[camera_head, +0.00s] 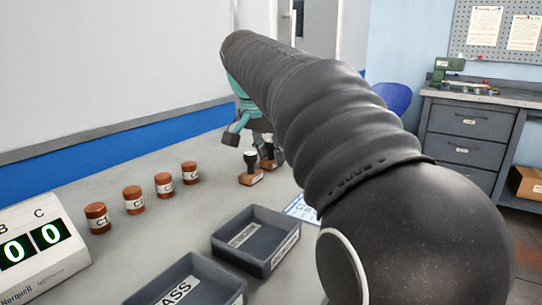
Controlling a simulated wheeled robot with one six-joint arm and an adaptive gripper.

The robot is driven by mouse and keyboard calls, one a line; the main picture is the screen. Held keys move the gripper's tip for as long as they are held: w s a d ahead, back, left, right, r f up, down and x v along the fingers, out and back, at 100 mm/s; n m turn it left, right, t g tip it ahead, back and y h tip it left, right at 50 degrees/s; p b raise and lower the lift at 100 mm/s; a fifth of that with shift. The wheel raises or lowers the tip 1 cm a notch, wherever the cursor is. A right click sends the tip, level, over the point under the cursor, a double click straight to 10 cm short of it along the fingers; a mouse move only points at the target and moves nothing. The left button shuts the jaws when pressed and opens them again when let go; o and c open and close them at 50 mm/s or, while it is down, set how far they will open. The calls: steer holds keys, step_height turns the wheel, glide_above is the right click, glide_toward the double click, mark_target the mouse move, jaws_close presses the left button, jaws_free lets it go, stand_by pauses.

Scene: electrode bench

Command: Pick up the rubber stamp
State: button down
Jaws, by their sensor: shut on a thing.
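Two rubber stamps with dark handles and wooden bases are on the grey bench near its middle. The nearer stamp (250,170) shows its handle and block. The other stamp (268,160) is just behind and to the right, partly hidden. My gripper (252,142), teal with dark finger pads, is low over the stamps and shut on a stamp. One pad shows clearly at the left; the other is mostly hidden by my arm. I cannot see clearly which stamp is between the pads or whether it is off the bench.
Several brown labelled jars (133,200) stand in a row at the left. A digital display (40,250) is at the left edge. Two dark trays, one marked PASS (232,302) and another (268,262), lie in front. A partly covered card (302,208) lies beside my arm.

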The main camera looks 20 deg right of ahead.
steer(key=r, duration=0.3)
steer(key=d+r+p, duration=0.1)
steer(key=shift+s+r, duration=0.25)
steer(key=s+d+r+p, duration=0.1)
steer(key=s+d+r, duration=0.4)
steer(key=d, duration=0.4)
steer(key=shift+s+r, duration=0.15)
steer(key=shift+r, duration=0.45)
steer(key=shift+d, duration=0.1)
steer(key=c, duration=1.5)
jaws_free()
steer(key=shift+c, duration=1.6)
steer(key=shift+o, duration=0.9)
steer(key=shift+c, duration=0.4)
steer(key=shift+s, duration=0.1)
